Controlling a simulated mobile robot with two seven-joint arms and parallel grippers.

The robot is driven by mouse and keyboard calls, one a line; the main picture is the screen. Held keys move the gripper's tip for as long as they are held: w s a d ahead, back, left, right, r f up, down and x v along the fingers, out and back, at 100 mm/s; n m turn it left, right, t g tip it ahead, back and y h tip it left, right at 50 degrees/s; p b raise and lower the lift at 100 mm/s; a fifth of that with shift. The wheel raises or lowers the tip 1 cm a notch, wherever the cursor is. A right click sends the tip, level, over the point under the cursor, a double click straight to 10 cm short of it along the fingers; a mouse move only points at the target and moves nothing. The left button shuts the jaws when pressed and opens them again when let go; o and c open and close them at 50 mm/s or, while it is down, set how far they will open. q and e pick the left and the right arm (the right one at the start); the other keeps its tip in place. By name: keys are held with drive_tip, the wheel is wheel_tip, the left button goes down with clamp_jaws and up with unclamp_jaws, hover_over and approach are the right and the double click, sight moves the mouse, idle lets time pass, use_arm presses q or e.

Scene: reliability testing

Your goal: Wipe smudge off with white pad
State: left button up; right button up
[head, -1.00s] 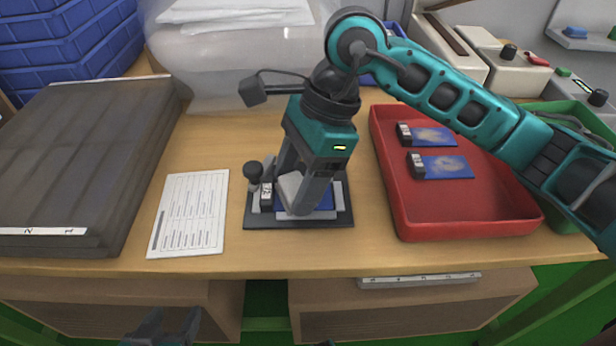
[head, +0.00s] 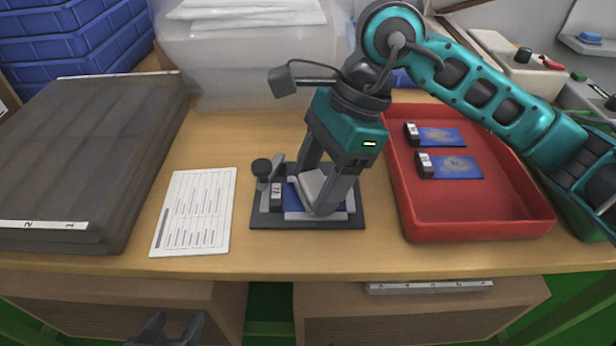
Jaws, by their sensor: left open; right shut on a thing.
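My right gripper (head: 325,200) is shut on the white pad (head: 312,187). The pad is over a blue board (head: 292,205) that lies in a dark fixture (head: 259,221) on the table. The gripper and pad cover much of the board, so I cannot see a smudge on it, nor tell for certain whether the pad touches it. My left gripper (head: 168,332) is open and empty at the bottom edge, below the table's front edge and only partly in view.
A red tray (head: 480,229) at right holds two blue boards with smudgy patches (head: 441,137) (head: 455,167). A printed sheet (head: 195,212) lies left of the fixture. A dark case (head: 80,150) fills the left. Blue crates and a translucent bin stand behind.

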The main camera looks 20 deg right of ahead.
drive_tip(key=shift+d+r, duration=0.1)
drive_tip(key=shift+r+p, duration=0.4)
drive_tip(key=shift+r, duration=0.15)
drive_tip(key=shift+r+p, duration=1.35)
drive_tip(key=shift+r, duration=1.1)
drive_tip(key=shift+r+p, duration=1.05)
drive_tip(key=shift+r, duration=0.5)
drive_tip(key=shift+d, duration=0.1)
